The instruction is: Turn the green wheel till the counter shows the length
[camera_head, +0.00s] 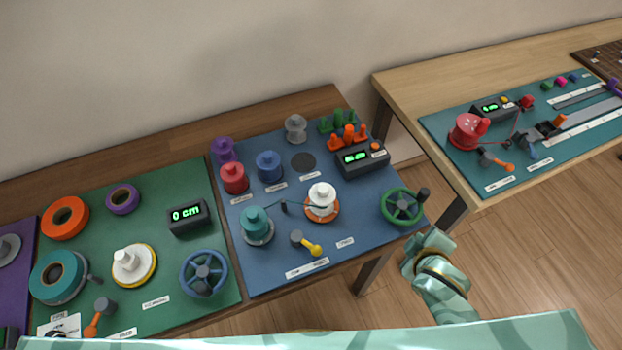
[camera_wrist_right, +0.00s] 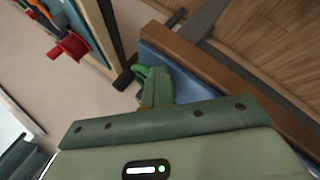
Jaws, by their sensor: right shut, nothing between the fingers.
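The green wheel (camera_head: 402,208) with a dark crank knob (camera_head: 423,194) sits at the front right corner of the blue board. The counter (camera_head: 362,160) stands behind it; its lit green digits are too small to read surely. My right gripper (camera_head: 424,245) is shut and empty, just in front of and slightly right of the wheel, apart from it in the head view. In the right wrist view its fingers (camera_wrist_right: 156,88) cover much of what lies beyond. My left gripper is not in view.
The blue board (camera_head: 270,220) also holds a teal spool (camera_head: 256,225), a white spool (camera_head: 322,200) with cord between them, and a yellow-handled lever (camera_head: 308,243). A green board with a blue wheel (camera_head: 203,273) lies left. Open floor separates the right table (camera_head: 420,85).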

